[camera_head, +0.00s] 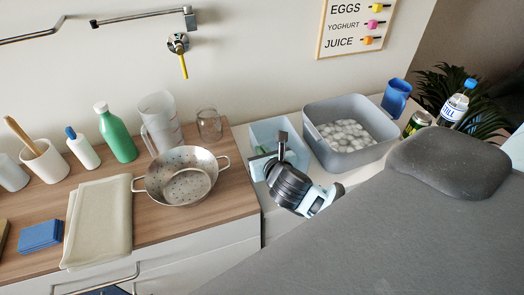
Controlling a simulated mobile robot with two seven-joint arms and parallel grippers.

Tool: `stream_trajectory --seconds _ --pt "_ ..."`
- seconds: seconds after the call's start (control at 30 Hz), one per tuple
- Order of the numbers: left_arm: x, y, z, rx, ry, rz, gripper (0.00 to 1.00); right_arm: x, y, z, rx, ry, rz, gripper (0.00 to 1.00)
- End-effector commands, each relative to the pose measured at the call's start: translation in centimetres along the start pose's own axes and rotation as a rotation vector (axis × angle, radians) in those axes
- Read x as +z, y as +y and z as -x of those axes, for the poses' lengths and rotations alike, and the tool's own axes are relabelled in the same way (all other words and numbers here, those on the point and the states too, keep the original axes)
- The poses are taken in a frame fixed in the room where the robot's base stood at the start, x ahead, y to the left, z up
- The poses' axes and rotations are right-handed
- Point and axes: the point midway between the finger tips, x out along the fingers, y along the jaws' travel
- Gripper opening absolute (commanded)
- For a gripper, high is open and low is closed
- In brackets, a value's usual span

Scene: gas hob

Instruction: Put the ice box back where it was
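The ice box (315,133) is a grey open-topped bin with many white ice lumps inside. It stands upright on the pale counter at the right of centre, against the wall side. My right gripper (276,152) is black. It is to the left of the ice box, apart from it, over a pale blue basin or tray. I see nothing held in it, but its finger gap is not clear. My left gripper is not in view.
A metal colander (184,184), a clear jug (160,122), a glass (209,125) and a green bottle (116,135) stand on the wooden counter at left. A blue cup (396,97), a can (416,124) and a bottle (453,108) stand right of the ice box.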

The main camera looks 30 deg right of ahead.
Motion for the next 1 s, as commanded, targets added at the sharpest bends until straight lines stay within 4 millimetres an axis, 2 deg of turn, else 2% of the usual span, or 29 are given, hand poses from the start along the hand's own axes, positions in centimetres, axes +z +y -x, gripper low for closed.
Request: stream_trajectory --seconds 0.37,0.4,0.53,0.87,1.0 --pt "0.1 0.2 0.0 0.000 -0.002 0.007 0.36 -0.3 0.0 -0.1 0.001 -0.002 0.000 0.00" --pt "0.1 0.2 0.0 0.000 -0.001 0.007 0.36 -0.2 0.0 -0.1 0.001 -0.002 0.000 0.08" --pt "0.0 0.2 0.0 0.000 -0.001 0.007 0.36 -0.2 0.0 -0.1 0.001 -0.002 0.000 0.24" --pt "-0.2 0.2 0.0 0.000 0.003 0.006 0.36 0.1 0.0 0.0 0.001 -0.004 0.000 0.24" --pt "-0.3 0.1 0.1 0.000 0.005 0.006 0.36 0.1 0.1 1.2 0.003 -0.002 -0.002 0.24"
